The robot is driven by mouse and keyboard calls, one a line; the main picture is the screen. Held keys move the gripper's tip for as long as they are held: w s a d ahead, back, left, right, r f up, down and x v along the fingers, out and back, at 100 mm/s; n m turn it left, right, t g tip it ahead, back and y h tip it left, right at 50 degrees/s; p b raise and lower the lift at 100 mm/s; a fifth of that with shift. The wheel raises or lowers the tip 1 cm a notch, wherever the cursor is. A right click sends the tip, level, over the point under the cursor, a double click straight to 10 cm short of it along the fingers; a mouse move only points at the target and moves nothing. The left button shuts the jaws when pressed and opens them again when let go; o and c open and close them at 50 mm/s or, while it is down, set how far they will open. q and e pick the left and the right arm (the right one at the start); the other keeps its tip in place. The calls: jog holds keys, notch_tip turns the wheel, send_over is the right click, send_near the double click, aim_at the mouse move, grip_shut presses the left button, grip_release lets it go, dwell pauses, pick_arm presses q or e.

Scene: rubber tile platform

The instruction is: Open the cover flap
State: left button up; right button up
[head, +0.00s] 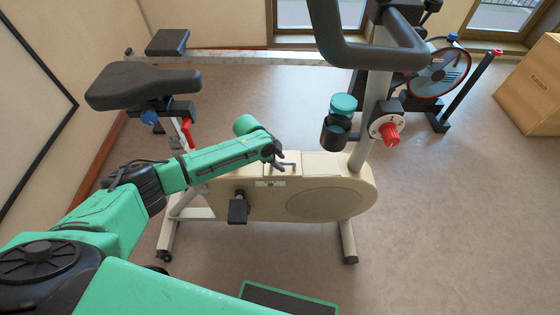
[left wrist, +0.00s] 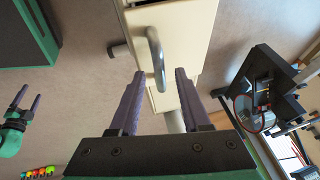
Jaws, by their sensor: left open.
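The cover flap (head: 271,170) is a cream panel on top of the exercise bike's housing (head: 320,195); it appears to lie flat, though my gripper partly hides it. A curved grey handle (left wrist: 155,55) stands up from the cream surface in the left wrist view. My left gripper (head: 281,164) is over the flap in the head view. In the left wrist view its purple fingers (left wrist: 160,73) are apart, one on each side of the handle's near end, with gaps visible. My right gripper (left wrist: 27,102) shows small at the left there, with its fingers apart.
The saddle (head: 142,84) is to the left and the handlebar (head: 370,55) to the right above the housing. A cardboard box (head: 530,90) stands far right. The floor in front is mostly clear.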

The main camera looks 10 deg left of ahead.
pick_arm(q)
grip_shut()
dwell(1.4)
